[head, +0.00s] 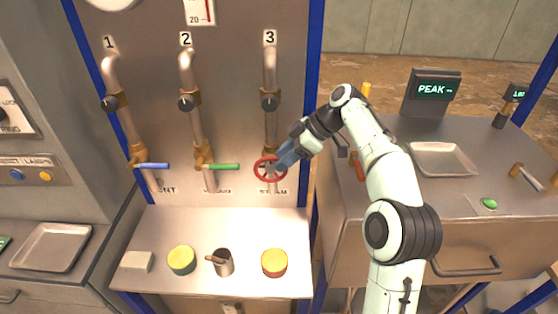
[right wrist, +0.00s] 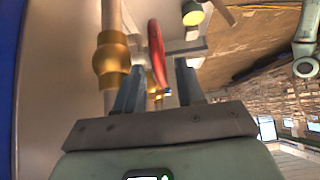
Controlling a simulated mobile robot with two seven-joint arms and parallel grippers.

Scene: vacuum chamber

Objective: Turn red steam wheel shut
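The red steam wheel (head: 270,168) is on pipe 3, low on the panel above the partly hidden STEAM label. My right gripper (head: 284,158) is at the wheel's right side and covers part of its rim. In the right wrist view the wheel (right wrist: 156,55) shows nearly edge-on. There the two blue-grey fingers of the right gripper (right wrist: 158,90) are apart, with the wheel's lower rim in the gap between them. I cannot tell whether either finger touches the rim. My left gripper is not in view.
Pipe 1 has a blue lever (head: 152,166) and pipe 2 a green lever (head: 224,167). A shelf (head: 200,228) below holds a yellow-topped tin (head: 181,260), a metal cup (head: 223,262) and another tin (head: 274,262). A blue post (head: 314,80) stands right of the panel.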

